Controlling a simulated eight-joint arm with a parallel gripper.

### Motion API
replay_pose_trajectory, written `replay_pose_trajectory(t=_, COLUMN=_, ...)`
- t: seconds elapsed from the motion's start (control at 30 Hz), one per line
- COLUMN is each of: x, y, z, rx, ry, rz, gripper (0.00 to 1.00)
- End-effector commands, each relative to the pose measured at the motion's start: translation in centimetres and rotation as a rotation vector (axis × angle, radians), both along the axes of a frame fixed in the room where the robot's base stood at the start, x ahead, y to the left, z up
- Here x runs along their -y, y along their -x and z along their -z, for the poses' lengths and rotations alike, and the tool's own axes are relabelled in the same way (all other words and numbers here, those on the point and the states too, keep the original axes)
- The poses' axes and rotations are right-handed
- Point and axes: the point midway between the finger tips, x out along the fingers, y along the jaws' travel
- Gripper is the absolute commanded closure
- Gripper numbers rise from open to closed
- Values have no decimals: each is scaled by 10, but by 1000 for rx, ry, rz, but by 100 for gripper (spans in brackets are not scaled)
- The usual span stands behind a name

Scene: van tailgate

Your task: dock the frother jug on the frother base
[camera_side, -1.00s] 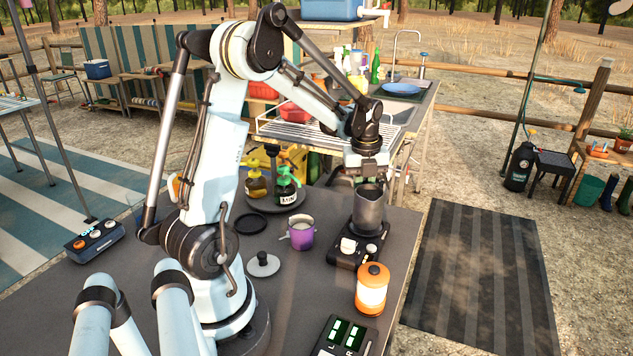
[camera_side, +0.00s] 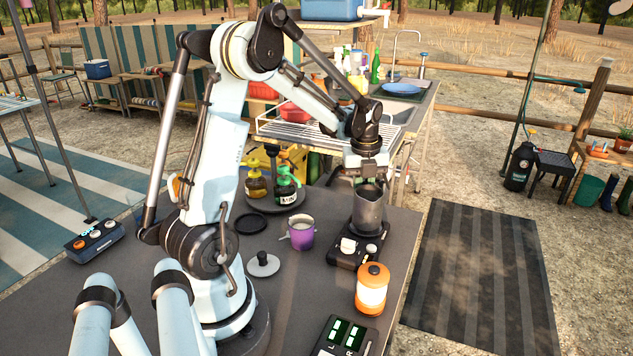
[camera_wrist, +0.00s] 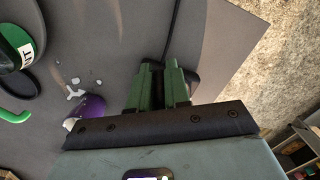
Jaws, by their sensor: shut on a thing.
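The grey metal frother jug (camera_side: 369,210) stands upright at the frother base (camera_side: 345,256), a black block with white knobs near the table's right edge. The jug's bottom meets the rear part of the base in the side view; I cannot tell whether it is fully seated. My gripper (camera_side: 368,179) is directly above the jug, pointing down, shut on its upper part. In the wrist view, my gripper's green fingers (camera_wrist: 158,75) are close together, and the jug is mostly hidden behind them.
An orange lantern (camera_side: 372,289) stands close in front of the base. A purple mug (camera_side: 302,235) and a grey lid (camera_side: 263,265) are to the left. Pump bottles (camera_side: 288,186) stand on a round tray behind. A dark cable (camera_wrist: 172,35) runs along the table.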

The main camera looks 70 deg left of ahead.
Motion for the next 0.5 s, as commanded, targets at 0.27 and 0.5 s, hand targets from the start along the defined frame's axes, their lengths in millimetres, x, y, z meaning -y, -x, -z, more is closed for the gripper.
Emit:
replay_pose_trajectory(t=0.27, x=0, y=0, z=5, rx=0, ry=0, rz=0, gripper=100)
replay_pose_trajectory(t=0.5, x=0, y=0, z=9, rx=0, ry=0, rz=0, gripper=100)
